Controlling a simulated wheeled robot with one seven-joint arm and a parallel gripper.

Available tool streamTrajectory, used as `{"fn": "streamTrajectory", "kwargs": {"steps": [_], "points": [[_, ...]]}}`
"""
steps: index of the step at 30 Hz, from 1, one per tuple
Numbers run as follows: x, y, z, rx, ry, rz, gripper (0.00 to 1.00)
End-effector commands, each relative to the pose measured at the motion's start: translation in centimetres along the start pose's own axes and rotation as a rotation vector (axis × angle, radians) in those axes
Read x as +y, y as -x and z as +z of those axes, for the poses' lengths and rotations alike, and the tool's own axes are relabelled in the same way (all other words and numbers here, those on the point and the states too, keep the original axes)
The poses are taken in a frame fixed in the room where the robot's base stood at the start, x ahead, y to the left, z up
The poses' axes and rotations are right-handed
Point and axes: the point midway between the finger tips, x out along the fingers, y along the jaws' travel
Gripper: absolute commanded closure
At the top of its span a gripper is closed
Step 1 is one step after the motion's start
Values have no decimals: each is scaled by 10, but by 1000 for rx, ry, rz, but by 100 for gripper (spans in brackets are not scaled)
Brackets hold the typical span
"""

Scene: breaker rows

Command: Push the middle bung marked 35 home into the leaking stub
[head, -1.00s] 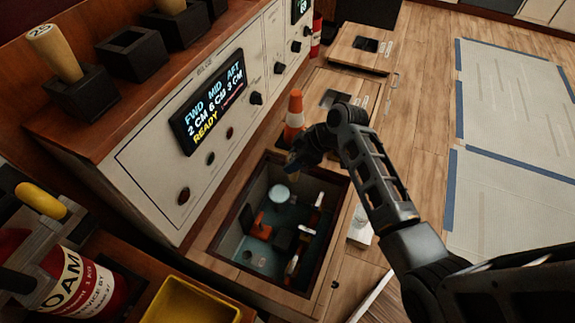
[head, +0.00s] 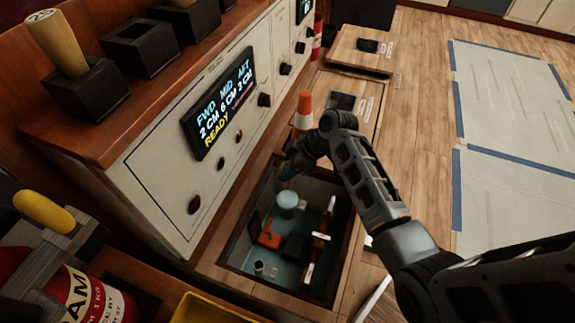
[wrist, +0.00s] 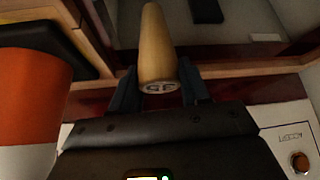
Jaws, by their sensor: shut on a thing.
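A pale wooden tapered bung (wrist: 157,45) shows between the fingers of my gripper (wrist: 155,85) in the wrist view. Its wide end faces the camera and carries a number that looks like 35, hard to read. My gripper is shut on it. In the head view, my gripper (head: 290,168) is at the far-left corner of the open floor hatch (head: 228,262), and the bung is not clearly visible there. Inside the hatch, a small round pipe end (head: 258,267) stands near the front. I cannot tell whether it is the leaking stub.
A bung marked 25 (head: 56,42) stands in a black block on the ledge. The middle block (head: 145,45) is empty. The panel display (head: 220,100) reads READY.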

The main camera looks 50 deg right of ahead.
Motion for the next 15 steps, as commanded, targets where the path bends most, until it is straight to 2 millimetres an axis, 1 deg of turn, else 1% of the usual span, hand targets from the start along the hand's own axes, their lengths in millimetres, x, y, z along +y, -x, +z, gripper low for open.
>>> {"fn": "streamTrajectory", "kwargs": {"steps": [1, 9, 15], "points": [[0, -6, 4, -1, -1, -1, 84], [0, -29, 19, 0, -2, 0, 84], [0, -43, 28, 0, -2, 0, 84]]}}
